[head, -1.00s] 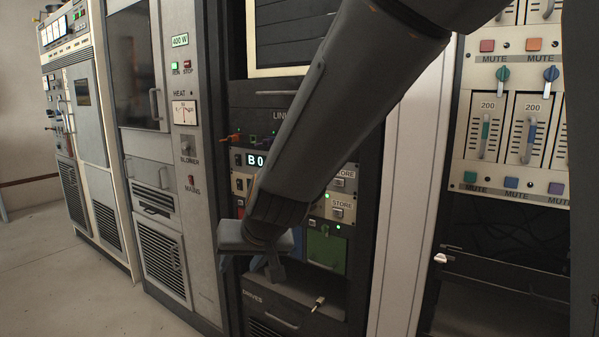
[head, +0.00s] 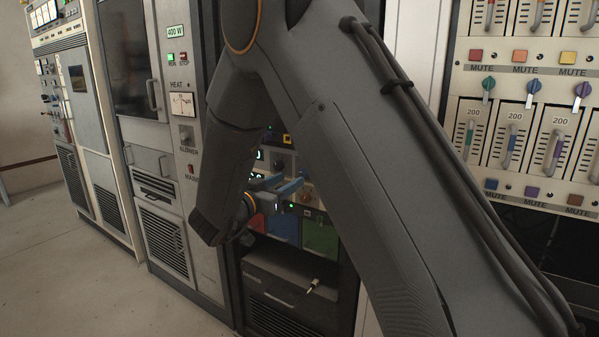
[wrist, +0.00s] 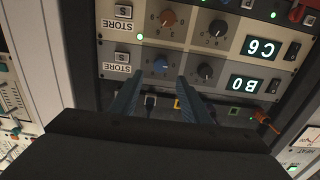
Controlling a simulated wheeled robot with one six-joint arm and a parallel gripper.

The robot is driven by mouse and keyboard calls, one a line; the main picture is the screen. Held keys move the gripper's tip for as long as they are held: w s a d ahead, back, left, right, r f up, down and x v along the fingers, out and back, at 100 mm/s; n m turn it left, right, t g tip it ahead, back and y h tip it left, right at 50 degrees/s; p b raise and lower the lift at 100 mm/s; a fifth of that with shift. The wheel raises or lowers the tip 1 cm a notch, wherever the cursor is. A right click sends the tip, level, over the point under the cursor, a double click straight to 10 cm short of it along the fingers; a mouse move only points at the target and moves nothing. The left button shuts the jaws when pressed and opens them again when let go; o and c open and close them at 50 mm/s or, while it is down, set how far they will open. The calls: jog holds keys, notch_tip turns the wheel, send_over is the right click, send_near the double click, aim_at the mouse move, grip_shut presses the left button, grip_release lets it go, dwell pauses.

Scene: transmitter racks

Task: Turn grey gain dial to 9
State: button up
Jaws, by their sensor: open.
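Two control panels show upside down in the wrist view. One has a B0 display (wrist: 249,84), a dark grey dial (wrist: 205,71) and a blue dial (wrist: 160,64). The other has a C6 display (wrist: 262,47), a second dark grey dial (wrist: 217,28) and a brown dial (wrist: 167,18). No gain label is readable, so I cannot tell which dark dial is the gain dial. My gripper (wrist: 158,82) is open and empty. Its blue fingers point at the B0 panel, with the blue dial showing between the tips. In the head view my gripper (head: 292,194) is in front of the rack.
STORE buttons (wrist: 122,57) sit at the panel ends. Cable plugs (wrist: 266,121) stick out beside the B0 panel. Below the panels in the head view are a green drive (head: 320,236) and an open bay. A fader rack (head: 520,130) stands at the right. My arm hides much of the rack.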

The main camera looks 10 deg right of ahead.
jog(key=x, duration=0.7)
jog(key=shift+w+d, duration=0.15)
jog(key=c, duration=1.1)
jog(key=shift+o, duration=0.2)
